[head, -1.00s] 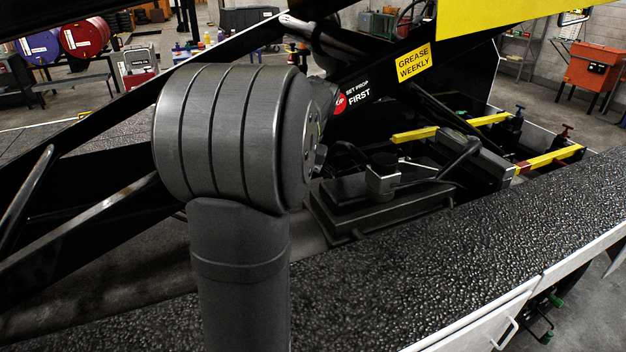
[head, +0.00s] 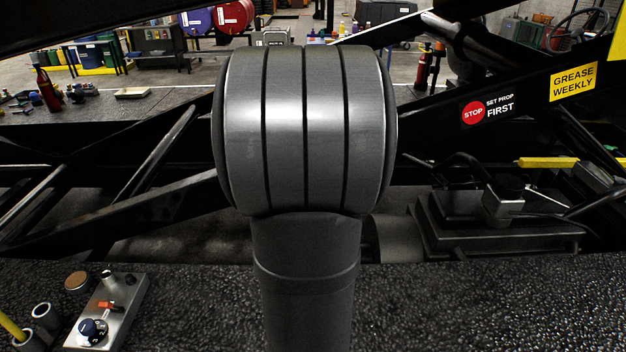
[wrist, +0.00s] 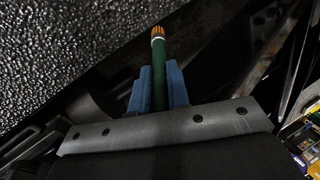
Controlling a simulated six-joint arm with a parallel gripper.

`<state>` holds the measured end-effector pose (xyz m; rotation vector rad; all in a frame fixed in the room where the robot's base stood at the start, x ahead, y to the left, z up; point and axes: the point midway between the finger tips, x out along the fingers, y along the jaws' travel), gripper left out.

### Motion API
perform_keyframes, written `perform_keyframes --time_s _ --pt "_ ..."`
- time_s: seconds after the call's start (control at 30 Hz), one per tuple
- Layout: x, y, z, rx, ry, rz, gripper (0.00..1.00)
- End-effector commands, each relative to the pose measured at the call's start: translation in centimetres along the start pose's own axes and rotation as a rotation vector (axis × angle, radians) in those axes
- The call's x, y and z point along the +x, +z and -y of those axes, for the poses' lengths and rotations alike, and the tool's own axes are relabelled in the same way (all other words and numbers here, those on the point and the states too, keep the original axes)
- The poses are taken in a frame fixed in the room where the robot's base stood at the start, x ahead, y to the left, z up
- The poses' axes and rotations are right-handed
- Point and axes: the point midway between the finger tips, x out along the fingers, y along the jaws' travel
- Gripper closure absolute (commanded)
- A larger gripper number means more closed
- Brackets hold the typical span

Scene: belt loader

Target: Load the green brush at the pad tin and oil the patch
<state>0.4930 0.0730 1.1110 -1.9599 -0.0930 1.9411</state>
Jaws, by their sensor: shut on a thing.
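In the wrist view my gripper (wrist: 158,90) has blue fingers shut on the green brush (wrist: 159,62). The brush points away from the gripper, with a pale band and orange-brown bristles at its far end. The bristles touch nothing that I can make out. In the head view a small round tin with a brown top (head: 78,281) sits on the black textured deck at lower left; it looks like the pad tin. My gripper and the brush are hidden behind my arm in the head view. I cannot make out the patch.
Beside the tin stand a metal control box (head: 107,310) with a knob and orange switch, and open grey cups (head: 45,316), one holding a yellow stick. Black frame beams (head: 120,212) cross behind the deck. The deck right of my arm (head: 480,300) is clear.

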Motion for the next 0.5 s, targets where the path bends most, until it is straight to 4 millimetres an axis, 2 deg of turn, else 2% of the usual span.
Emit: perform_keyframes --time_s 0.03,0.37,0.5 --pt "0.8 0.8 1.7 -0.026 0.0 0.009 1.0" --pt "6.1 4.5 12.7 -0.163 0.008 0.054 1.0" --pt "8.4 7.1 17.2 -0.221 0.011 0.073 1.0"
